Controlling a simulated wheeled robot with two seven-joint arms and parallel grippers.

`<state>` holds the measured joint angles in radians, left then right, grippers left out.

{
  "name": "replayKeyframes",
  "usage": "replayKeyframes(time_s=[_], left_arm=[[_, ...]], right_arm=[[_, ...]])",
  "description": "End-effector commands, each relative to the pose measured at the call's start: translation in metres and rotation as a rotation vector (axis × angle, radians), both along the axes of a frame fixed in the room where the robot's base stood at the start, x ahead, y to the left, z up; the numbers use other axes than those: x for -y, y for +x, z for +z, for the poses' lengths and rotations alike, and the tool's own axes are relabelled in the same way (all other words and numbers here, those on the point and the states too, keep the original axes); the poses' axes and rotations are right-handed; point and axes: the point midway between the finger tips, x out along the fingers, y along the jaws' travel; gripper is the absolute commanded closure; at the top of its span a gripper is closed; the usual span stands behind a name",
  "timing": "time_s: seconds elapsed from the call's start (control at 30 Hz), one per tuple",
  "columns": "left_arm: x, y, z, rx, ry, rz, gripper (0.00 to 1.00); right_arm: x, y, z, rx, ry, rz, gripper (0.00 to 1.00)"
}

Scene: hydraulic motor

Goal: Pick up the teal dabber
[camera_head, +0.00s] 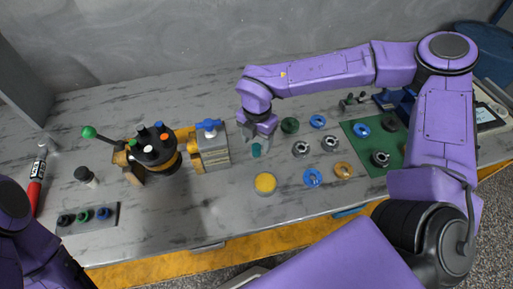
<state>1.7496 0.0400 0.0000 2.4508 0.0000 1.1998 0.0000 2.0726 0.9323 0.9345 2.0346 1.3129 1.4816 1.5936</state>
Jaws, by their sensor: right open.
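The teal dabber (256,150) is a small teal piece on the grey table near the middle. Its upper part is hidden by my right gripper (259,138), which points down right over it. The right gripper is open, with its fingers around or just above the dabber; I cannot tell whether they touch it. My left arm shows at the lower left corner, but its gripper is out of view.
A fixture with a black disc (153,146) and a yellow-and-grey block with blue valve (213,150) stand left of the gripper. A yellow-topped round tin (265,183) is in front. Several rings lie right, some on a green mat (376,170). A red marker (37,180) lies far left.

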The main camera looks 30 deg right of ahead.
Motion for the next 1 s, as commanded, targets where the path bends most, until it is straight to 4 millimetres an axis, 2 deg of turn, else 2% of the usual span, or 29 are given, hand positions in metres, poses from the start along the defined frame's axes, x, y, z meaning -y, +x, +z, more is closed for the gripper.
replayKeyframes(time_s=[0.1, 0.2, 0.3, 0.47, 0.5, 0.67, 0.7, 1.0], left_arm=[[0.0, 0.001, 0.013, 0.001, 0.0, 0.0, 0.38], [0.0, 0.001, 0.014, 0.002, 0.0, 0.0, 0.38], [0.0, 0.001, 0.014, 0.001, 0.0, 0.0, 0.38], [0.0, 0.0, 0.014, 0.001, 0.0, 0.0, 0.38], [0.0, 0.0, 0.014, 0.001, 0.0, 0.0, 0.38], [0.0, 0.0, 0.013, 0.001, 0.0, 0.0, 0.38], [0.0, 0.0, 0.013, 0.001, 0.0, 0.0, 0.38], [0.0, 0.0, 0.013, 0.001, 0.001, 0.0, 0.38]], right_arm=[[0.001, -0.001, -0.019, -0.007, -0.002, 0.002, 0.39], [0.001, 0.0, -0.037, -0.004, 0.0, 0.002, 0.39], [0.0, 0.0, -0.046, -0.002, 0.0, 0.002, 0.39], [0.0, 0.001, -0.047, 0.0, 0.0, 0.003, 0.39], [-0.001, 0.001, -0.047, 0.0, 0.0, 0.003, 0.42], [-0.001, 0.001, -0.046, -0.001, -0.001, 0.003, 0.94], [-0.001, 0.001, -0.046, -0.001, -0.001, 0.003, 0.99], [0.0, 0.001, -0.046, 0.0, 0.0, 0.003, 0.99]])
